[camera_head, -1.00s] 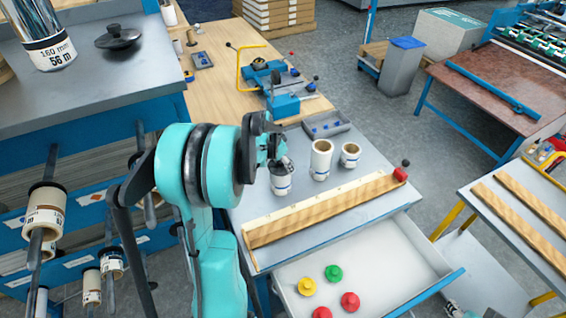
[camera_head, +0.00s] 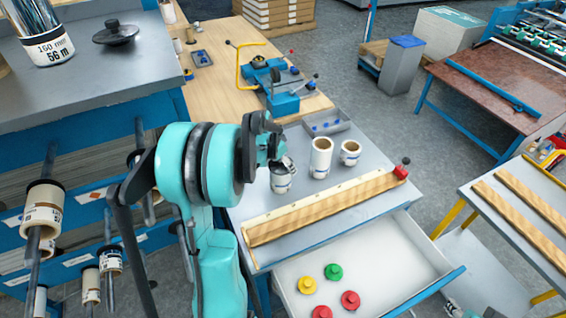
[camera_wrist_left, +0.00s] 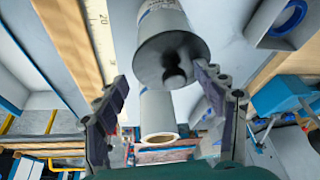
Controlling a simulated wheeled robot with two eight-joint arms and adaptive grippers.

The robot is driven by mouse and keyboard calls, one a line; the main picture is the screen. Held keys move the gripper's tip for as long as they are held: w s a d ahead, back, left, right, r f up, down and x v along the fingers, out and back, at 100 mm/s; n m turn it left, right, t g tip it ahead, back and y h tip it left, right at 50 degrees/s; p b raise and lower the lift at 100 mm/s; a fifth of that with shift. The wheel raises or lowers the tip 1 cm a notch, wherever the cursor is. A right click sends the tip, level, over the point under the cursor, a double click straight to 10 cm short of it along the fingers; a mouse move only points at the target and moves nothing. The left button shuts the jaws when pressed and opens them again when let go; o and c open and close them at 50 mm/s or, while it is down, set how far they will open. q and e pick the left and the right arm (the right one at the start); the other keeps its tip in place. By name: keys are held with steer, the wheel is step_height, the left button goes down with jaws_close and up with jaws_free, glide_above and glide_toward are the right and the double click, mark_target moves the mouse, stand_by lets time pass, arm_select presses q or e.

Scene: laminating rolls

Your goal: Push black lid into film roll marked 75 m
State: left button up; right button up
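A white film roll (camera_head: 281,182) stands on the grey bench in the head view, the nearest of three rolls; its label is too small to read. A round black lid (camera_wrist_left: 172,60) with a knob covers its end in the left wrist view; whether it is fully seated I cannot tell. My left gripper (camera_head: 272,150) is above this roll. In the left wrist view my left gripper (camera_wrist_left: 165,98) has its fingers spread either side of the lid, the right finger close to its rim. A small grey part at the head view's bottom edge may be my right gripper (camera_head: 458,311).
Two open rolls, a taller one (camera_head: 320,158) and a shorter one (camera_head: 350,153), stand beside the lidded roll. A wooden ruler strip (camera_head: 320,212) lies in front. An open drawer (camera_head: 400,258) holds coloured knobbed plugs. Another black lid (camera_head: 116,34) lies on the left shelf.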

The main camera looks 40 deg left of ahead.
arm_select(q)
steer(key=shift+r, duration=0.1)
steer(key=v, duration=1.2)
steer(key=s+d+f+n+t, duration=0.1)
steer(key=s+d, duration=0.5)
steer(key=d, duration=0.7)
steer(key=s+d+f+n+t, duration=0.1)
steer(key=s+d, duration=0.6)
steer(key=d, duration=0.6)
steer(key=shift+t, duration=0.4)
